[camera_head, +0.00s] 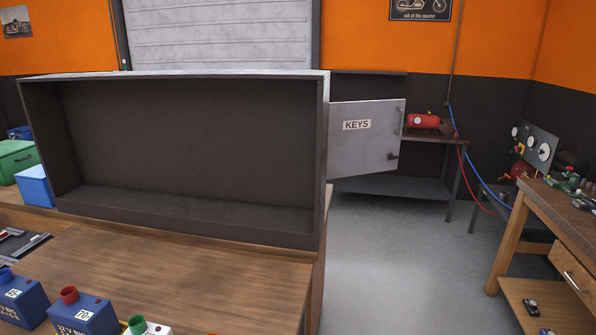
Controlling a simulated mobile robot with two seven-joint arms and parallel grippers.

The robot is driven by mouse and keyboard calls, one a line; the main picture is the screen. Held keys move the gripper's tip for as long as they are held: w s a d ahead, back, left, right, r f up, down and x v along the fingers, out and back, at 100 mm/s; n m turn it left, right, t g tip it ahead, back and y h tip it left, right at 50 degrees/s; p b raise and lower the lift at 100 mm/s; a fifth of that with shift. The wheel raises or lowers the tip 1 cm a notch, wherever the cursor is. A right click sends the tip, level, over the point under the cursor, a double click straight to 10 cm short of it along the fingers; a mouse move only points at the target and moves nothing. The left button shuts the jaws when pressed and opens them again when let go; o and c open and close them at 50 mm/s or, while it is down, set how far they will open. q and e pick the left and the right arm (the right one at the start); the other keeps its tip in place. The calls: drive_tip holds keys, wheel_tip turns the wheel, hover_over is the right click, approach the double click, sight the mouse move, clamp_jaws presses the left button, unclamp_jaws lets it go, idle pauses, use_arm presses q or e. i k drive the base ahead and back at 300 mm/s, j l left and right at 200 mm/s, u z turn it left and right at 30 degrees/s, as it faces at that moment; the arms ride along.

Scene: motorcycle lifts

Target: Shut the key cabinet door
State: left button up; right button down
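The key cabinet (323,150) is a wide, dark, open-fronted box on the wooden bench, and its inside looks empty. Its grey door (362,150) stands swung wide open to the right of the cabinet, joined at the cabinet's right edge. The door carries a "KEYS" label and a small dark handle (392,156) near its right edge. Neither of my grippers is in view.
The wooden bench (200,275) runs along the front, with several blue battery-like boxes (82,315) at the lower left. A green case (15,158) stands left. A second workbench (560,215) is at the right. Open grey floor (400,270) lies between the benches.

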sight(363, 134)
drive_tip(key=l, duration=0.55)
drive_tip(key=i+l, duration=0.1)
drive_tip(key=l, duration=0.4)
drive_tip(key=i+l, duration=0.15)
drive_tip(key=l, duration=0.25)
drive_tip(key=i+l, duration=0.1)
drive_tip(key=l, duration=0.3)
drive_tip(key=i+j+z, duration=0.1)
drive_tip(key=i+z, duration=0.15)
drive_tip(key=i, duration=0.7)
